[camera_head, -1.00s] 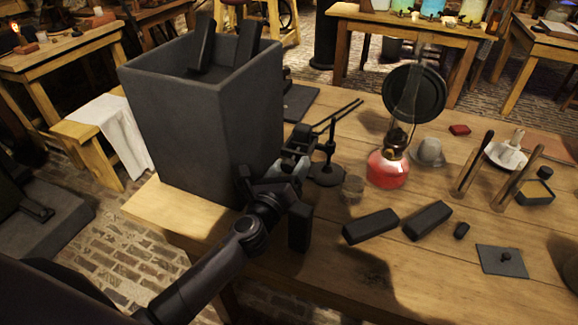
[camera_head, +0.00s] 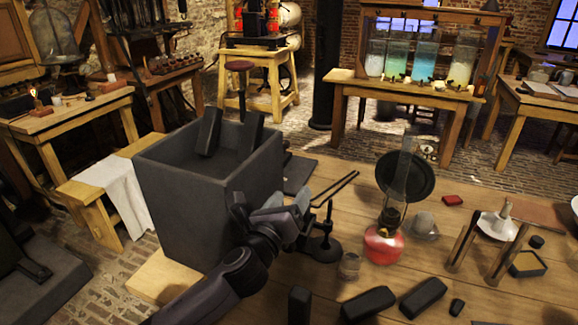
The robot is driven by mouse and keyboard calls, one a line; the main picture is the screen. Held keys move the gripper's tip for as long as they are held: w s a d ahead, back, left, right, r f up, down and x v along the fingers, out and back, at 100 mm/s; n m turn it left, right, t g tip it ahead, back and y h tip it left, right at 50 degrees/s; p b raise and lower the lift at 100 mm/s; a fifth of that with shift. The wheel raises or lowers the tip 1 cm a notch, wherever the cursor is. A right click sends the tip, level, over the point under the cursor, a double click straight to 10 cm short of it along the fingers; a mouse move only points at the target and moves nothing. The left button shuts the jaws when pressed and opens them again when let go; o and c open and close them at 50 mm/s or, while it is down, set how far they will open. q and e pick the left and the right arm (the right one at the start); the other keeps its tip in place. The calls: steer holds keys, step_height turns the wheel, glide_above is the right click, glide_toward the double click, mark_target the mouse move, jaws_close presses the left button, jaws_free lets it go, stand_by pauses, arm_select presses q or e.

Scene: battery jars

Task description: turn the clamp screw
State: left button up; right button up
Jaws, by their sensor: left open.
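A small dark stand (camera_head: 324,246) with a round base stands upright on the wooden table, with two thin dark rods (camera_head: 335,189) reaching to the upper right from near its top. The clamp screw is too small and dark to make out for sure. My left gripper (camera_head: 303,205) is open, just left of the stand's post, beside the large grey box. I cannot tell whether it touches the stand. No right gripper shows.
The tall grey box (camera_head: 190,205) stands left of the gripper. A red oil lamp (camera_head: 384,246) with a glass chimney and a small glass jar (camera_head: 350,265) stand to the right. Dark blocks (camera_head: 367,303) lie at the front.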

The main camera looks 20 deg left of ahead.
arm_select(q)
step_height(320, 180, up, 6)
steer(key=shift+f, duration=0.2)
